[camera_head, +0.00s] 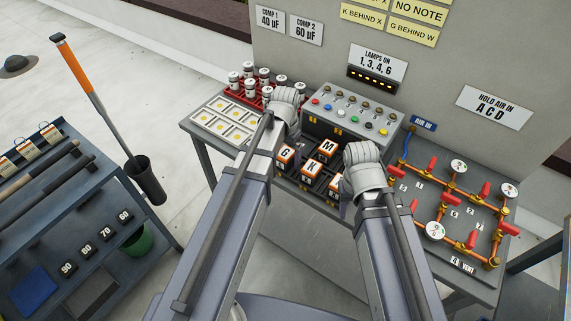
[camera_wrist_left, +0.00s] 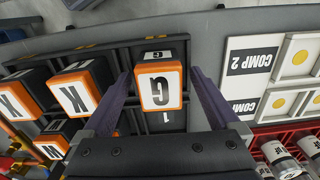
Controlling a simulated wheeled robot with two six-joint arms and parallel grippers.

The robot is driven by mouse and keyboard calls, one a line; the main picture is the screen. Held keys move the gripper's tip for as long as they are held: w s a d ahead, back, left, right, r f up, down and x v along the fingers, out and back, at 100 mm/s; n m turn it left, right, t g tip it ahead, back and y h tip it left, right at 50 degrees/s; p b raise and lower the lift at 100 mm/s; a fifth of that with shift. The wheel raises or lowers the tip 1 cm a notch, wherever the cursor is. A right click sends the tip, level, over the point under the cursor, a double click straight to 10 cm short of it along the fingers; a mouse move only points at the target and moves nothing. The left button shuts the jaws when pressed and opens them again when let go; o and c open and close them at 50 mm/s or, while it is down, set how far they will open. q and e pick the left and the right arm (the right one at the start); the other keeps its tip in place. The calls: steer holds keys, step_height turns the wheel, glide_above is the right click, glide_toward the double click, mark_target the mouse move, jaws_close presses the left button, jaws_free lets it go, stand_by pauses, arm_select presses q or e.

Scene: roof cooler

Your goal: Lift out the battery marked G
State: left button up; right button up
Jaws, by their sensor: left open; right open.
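The battery marked G (camera_head: 285,153) is an orange-and-white block in the left column of the dark battery tray (camera_wrist_left: 205,45). In the left wrist view, battery G (camera_wrist_left: 158,84) sits between the two purple fingers of my open left gripper (camera_wrist_left: 161,76). One finger is on each side, with visible gaps; I cannot tell how deep the fingertips reach. In the head view the left wrist and forearm partly cover that side. My right gripper (camera_head: 347,194) hangs open and empty by the tray's right side, its fingers largely hidden by its wrist.
Batteries M (camera_head: 328,147) and K (camera_head: 311,167) sit close beside G. Orange piping with red valves (camera_head: 455,195) is at right.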

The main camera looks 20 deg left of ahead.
arm_select(q)
steer(key=shift+f, duration=0.1)
jaws_close()
stand_by(0.8)
